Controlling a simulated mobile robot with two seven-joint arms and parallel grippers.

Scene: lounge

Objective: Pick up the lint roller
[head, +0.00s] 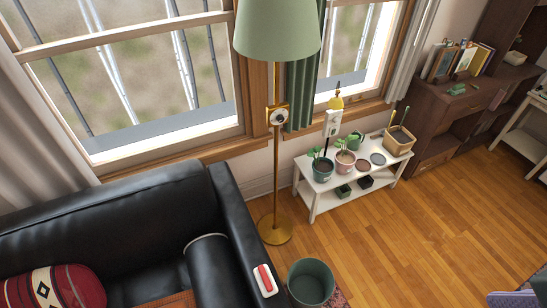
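A small white object with a red bar along its top (264,280) lies on the near end of the black sofa's right arm (243,238). It may be the lint roller, but it is too small to be sure. It lies flat, with its long side running up and down the picture. Nothing covers it. Neither of my grippers is in view.
A dark green bin (311,283) stands right beside the sofa arm. A brass floor lamp (276,180) rises behind it. A white plant bench (331,199) stands under the window. Wooden floor (400,240) is open to the right.

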